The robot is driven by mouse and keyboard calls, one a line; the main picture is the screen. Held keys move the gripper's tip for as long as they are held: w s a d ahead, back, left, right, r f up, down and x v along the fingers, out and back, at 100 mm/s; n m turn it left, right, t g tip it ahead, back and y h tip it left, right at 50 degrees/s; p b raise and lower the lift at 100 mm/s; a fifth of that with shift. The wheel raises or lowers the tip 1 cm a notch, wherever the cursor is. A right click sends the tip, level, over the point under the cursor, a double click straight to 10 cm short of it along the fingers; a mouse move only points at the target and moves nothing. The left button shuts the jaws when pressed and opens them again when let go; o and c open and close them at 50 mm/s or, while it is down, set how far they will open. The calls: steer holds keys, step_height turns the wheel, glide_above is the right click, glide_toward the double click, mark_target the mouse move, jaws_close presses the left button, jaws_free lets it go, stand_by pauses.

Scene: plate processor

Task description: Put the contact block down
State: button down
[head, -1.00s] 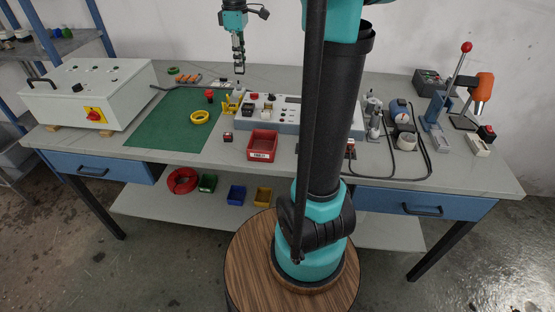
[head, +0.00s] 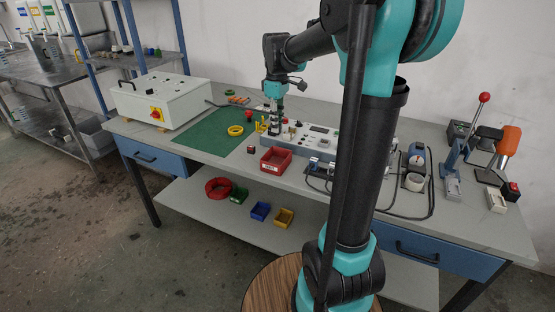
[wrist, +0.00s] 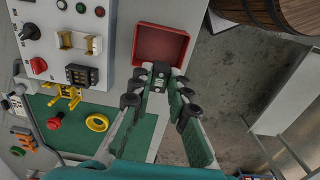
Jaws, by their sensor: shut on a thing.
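My gripper (wrist: 164,88) is in the wrist view, its two fingers shut on a small dark grey block with pale spots, which I take as the contact block (wrist: 160,74). The fingers hide part of the block. Behind it in that view lies the open red bin (wrist: 138,48), which looks empty. In the head view my gripper (head: 276,118) points down in front of the left end of the grey control panel (head: 350,147). The block is too small to make out clearly there. I cannot tell its height above the bench.
A green mat (head: 205,135) with a yellow ring (head: 235,130) lies left. A small red-topped block (head: 251,150) sits left of the red bin (head: 276,160). A yellow stand (wrist: 65,97) is near the panel. A white switch box (head: 160,99) stands far left. Lever tools (head: 455,150) stand right.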

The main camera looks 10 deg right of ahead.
step_height(320, 180, down, 14)
steer(key=shift+r, duration=0.2)
steer(key=shift+f, duration=0.15)
steer(key=c, duration=1.5)
jaws_free()
steer(key=shift+o, duration=0.2)
step_height(320, 180, up, 11)
steer(key=shift+r, duration=0.45)
steer(key=shift+s, duration=0.15)
steer(key=s+d+f+m+t, duration=0.2)
steer(key=s+f+m, duration=0.3)
steer(key=s, duration=0.5)
steer(key=s+d+f+m+t, duration=0.1)
steer(key=s+f+m, duration=0.4)
steer(key=s+f, duration=0.5)
steer(key=shift+s+d+f+m+t, duration=0.3)
steer(key=shift+s+d+m+t, duration=0.1)
steer(key=shift+s+t, duration=0.25)
